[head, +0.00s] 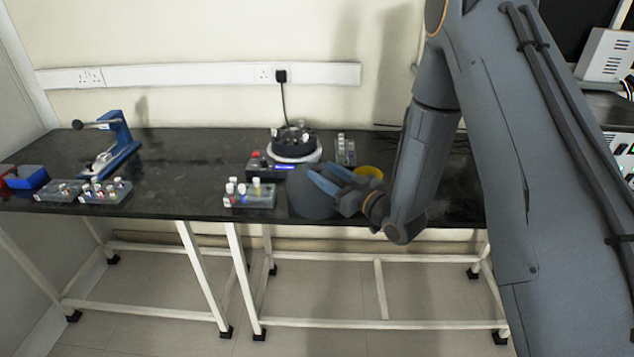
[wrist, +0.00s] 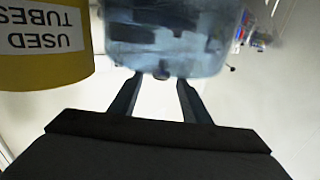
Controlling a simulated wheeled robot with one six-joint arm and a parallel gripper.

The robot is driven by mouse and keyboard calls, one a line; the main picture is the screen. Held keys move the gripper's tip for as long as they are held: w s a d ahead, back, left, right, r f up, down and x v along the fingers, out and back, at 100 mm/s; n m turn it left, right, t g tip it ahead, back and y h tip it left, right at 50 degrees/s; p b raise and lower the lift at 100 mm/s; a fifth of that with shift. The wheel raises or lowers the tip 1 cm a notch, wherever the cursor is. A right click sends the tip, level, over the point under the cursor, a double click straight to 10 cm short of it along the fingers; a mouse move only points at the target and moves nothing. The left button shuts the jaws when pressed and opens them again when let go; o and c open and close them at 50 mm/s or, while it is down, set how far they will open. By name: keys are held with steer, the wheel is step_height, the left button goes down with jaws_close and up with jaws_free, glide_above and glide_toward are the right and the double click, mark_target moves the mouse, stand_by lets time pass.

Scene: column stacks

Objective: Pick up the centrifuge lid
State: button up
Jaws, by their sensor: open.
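The centrifuge lid (head: 304,200) is a smoky blue-grey dome near the front edge of the bench in the head view. It also shows as a translucent bluish shape (wrist: 175,45) at the top of the wrist view, with a small knob at its lower edge. My gripper (head: 317,174) is open, its blue fingers overlapping the lid in the head view. In the wrist view, my gripper (wrist: 160,82) has its two fingers apart, with the knob near the gap between the tips. Whether the fingers touch the lid cannot be told.
A yellow used-tubes container (wrist: 45,45) is close beside the lid; its rim (head: 369,171) shows behind my gripper. The centrifuge (head: 293,147) stands open behind, with a tube rack (head: 346,152) to its right. Another rack (head: 248,198) stands left of the lid. The bench's middle left is clear.

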mark_target(308, 162)
steer(key=p+x, duration=0.2)
steer(key=x, duration=0.5)
steer(key=shift+w+a, duration=0.15)
steer(key=shift+a, duration=0.1)
jaws_close()
